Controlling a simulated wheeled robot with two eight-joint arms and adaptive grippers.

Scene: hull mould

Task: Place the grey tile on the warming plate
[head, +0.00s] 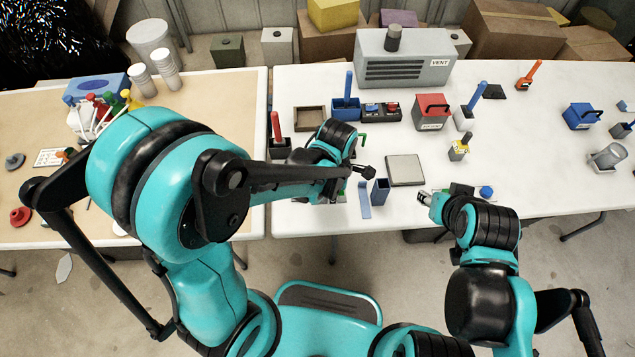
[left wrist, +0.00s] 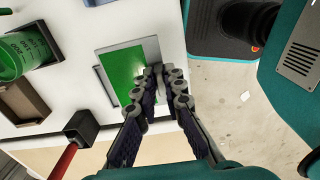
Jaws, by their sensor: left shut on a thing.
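My left gripper (left wrist: 156,72) is shut at the front of the table, with its fingertips together on the edge of the grey tile (left wrist: 151,47). Only a thin grey part of the tile shows beside a green square (left wrist: 122,72). The fingers cover the contact, and I cannot tell whether the tile is lifted. In the head view my left wrist hides most of this spot. A flat square plate with a pale top and dark rim (head: 405,169), which looks like the warming plate, lies bare to the right. My right gripper (head: 426,197) is near the front edge; its opening is unclear.
A red-handled tool in a dark holder (head: 278,145) and a brown tray (head: 310,118) are left and behind.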

